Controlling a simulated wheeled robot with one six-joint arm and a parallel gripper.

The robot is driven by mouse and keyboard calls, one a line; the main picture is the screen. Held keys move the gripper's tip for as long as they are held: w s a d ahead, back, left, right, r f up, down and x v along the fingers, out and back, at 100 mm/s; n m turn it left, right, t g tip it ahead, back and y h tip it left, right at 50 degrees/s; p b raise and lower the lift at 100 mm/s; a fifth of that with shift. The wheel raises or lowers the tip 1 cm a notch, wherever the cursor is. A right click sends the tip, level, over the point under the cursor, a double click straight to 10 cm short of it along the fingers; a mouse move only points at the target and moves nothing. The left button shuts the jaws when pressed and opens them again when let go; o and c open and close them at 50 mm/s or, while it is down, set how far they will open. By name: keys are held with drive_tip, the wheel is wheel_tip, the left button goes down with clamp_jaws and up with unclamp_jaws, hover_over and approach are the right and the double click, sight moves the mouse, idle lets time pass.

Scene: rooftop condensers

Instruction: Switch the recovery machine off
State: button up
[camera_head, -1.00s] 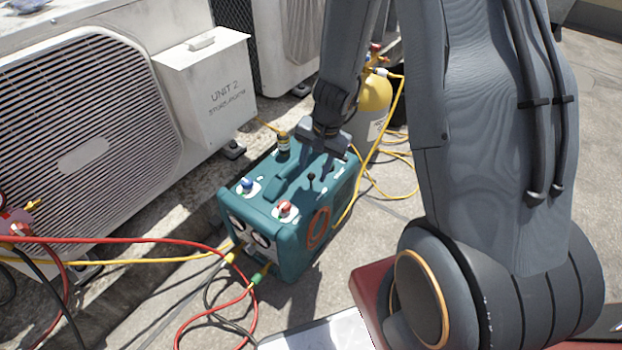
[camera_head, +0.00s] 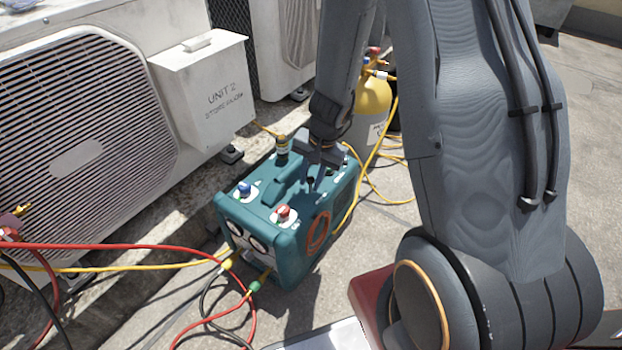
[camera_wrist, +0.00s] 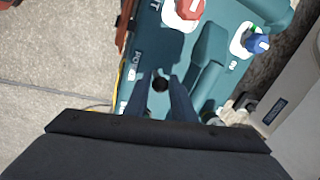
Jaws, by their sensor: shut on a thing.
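The recovery machine (camera_head: 285,205) is a teal box on the rooftop, left of my arm. Its top carries a blue knob (camera_head: 244,188), a red knob (camera_head: 283,213) and a small black switch (camera_wrist: 160,84) beside partly hidden lettering. My gripper (camera_head: 315,184) reaches down to the machine's top. In the wrist view its two fingers (camera_wrist: 161,92) stand on either side of the black switch and are shut on it. The red knob (camera_wrist: 188,8) and blue knob (camera_wrist: 257,44) lie beyond the fingers there. The switch's position cannot be read.
A yellow cylinder (camera_head: 372,97) stands behind the machine. Condenser units (camera_head: 85,125) and a white box marked UNIT 2 (camera_head: 205,90) stand at the left. Red (camera_head: 120,241) and yellow hoses (camera_head: 130,265) run to the machine's front. Bare paving lies at the right.

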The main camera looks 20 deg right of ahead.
drive_tip(key=shift+s+a+f+t+h+b, duration=0.15)
drive_tip(key=shift+a+t+h+b, duration=0.2)
drive_tip(key=shift+b, duration=0.7)
drive_tip(key=shift+s+a+f+t+h+b, duration=0.15)
drive_tip(key=shift+t+h+b, duration=0.3)
drive_tip(key=shift+b, duration=0.55)
drive_tip(key=shift+s+a+r+n+t+h, duration=0.15)
drive_tip(key=shift+t+h, duration=0.1)
drive_tip(key=shift+h, duration=0.2)
drive_tip(key=shift+s+a+f+n+t+h, duration=0.15)
drive_tip(key=shift+t+h, duration=0.1)
drive_tip(key=shift+h, duration=0.2)
drive_tip(key=shift+r, duration=0.1)
drive_tip(key=o, duration=1)
drive_tip(key=p+v, duration=0.5)
drive_tip(key=v, duration=0.3)
